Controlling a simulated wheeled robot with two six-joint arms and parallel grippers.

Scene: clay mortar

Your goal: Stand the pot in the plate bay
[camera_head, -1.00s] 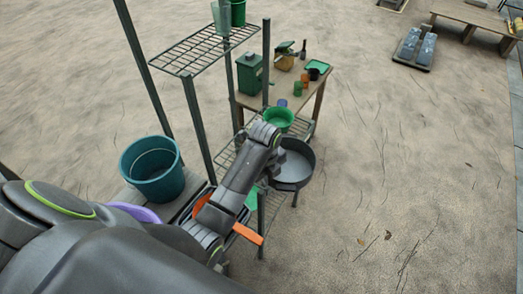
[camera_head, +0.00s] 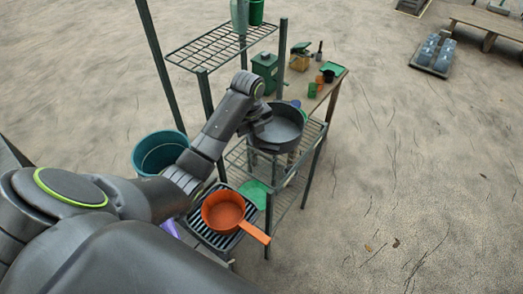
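A dark grey round pot (camera_head: 284,127) is upright near the right end of the wire shelving. My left gripper (camera_head: 262,126) is at the pot's near left rim and appears shut on it; the fingertips are hard to make out against the dark pot. Whether the pot's base touches anything below is hidden. A dark slatted rack (camera_head: 232,241) is at the near end of the shelving, with an orange saucepan (camera_head: 223,212) on it, handle toward the lower right. I cannot tell which part is the plate bay. My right gripper is out of view.
A teal bucket (camera_head: 147,157) stands left of my arm. A green flat piece (camera_head: 257,192) lies on the shelving beyond the saucepan. A wire upper shelf (camera_head: 213,48) and posts rise behind. A wooden table (camera_head: 333,83) holds several small items. The ground at right is clear.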

